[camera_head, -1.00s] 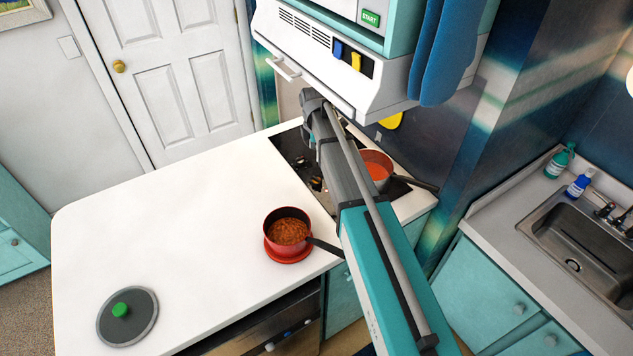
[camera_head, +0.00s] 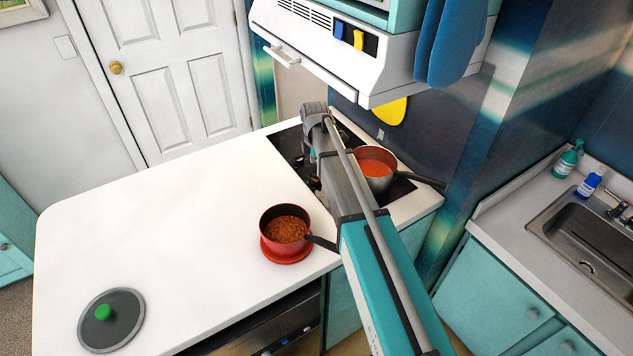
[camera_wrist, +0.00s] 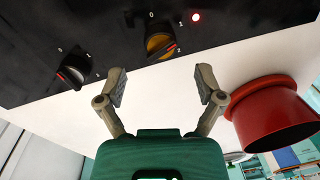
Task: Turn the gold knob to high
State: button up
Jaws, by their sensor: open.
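The gold knob (camera_wrist: 159,45) is on the black cooktop panel at the top of the wrist view. It has a red pointer mark, and small digits are printed around it. My gripper (camera_wrist: 163,84) is open and empty, its two fingers apart on either side below the gold knob, not visibly touching it. In the head view my arm reaches over the black cooktop (camera_head: 286,146) and hides the knobs.
A red pot (camera_head: 285,229) stands on the white counter. A pot of red soup (camera_head: 376,172) is on the cooktop. The range hood (camera_head: 340,52) overhangs it.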

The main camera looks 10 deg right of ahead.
aim_at(317, 177)
jog(key=shift+s+f+b, duration=0.15)
jog(key=shift+f+b, duration=1.9)
jog(key=shift+f, duration=0.3)
jog(key=c, duration=1.1)
jog(key=shift+c, duration=0.2)
